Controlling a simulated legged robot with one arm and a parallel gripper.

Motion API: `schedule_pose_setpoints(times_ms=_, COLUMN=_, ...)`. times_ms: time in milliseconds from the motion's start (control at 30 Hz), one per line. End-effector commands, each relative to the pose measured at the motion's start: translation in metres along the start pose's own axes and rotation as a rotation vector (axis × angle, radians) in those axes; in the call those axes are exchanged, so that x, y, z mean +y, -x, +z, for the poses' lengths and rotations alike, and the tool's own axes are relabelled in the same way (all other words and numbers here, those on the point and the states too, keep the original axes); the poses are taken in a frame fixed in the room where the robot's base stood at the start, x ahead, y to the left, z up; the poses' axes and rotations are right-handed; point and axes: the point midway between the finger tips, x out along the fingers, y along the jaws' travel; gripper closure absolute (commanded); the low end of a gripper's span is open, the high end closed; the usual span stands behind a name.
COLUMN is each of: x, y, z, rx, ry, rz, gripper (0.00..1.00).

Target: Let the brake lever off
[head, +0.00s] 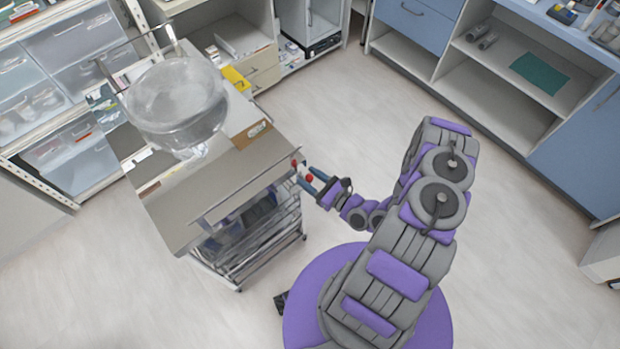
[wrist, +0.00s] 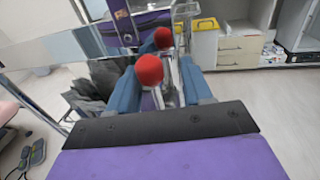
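The brake lever, with red ball knobs, is at the right side of the cart (head: 215,187). One red knob (head: 309,178) lies between the blue fingers of my gripper (head: 312,180); another red knob (head: 294,163) is closer to the cart. In the wrist view the near knob (wrist: 149,70) and the far knob (wrist: 163,38) stand with light metal rods between the fingers of my gripper (wrist: 160,85). The fingers are spread to either side. Whether a finger touches the near knob is hard to tell.
A large clear bowl (head: 176,98) stands on the cart top, near a brown box (head: 250,134). Shelves with clear bins (head: 85,50) are at left, blue cabinets (head: 575,150) at right. The pale floor (head: 350,110) between is free.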

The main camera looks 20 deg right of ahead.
Motion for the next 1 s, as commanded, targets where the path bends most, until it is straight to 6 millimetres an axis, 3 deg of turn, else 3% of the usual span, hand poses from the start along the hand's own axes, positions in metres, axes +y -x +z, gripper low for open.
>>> schedule_pose_setpoints(times_ms=467, x=0.002, y=0.004, z=-0.004, rx=0.008, ry=-0.003, rz=0.002, gripper=0.5)
schedule_pose_setpoints(times_ms=1000, x=0.0, y=0.062, z=-0.003, rx=0.007, ry=-0.003, rz=-0.002, gripper=0.5)
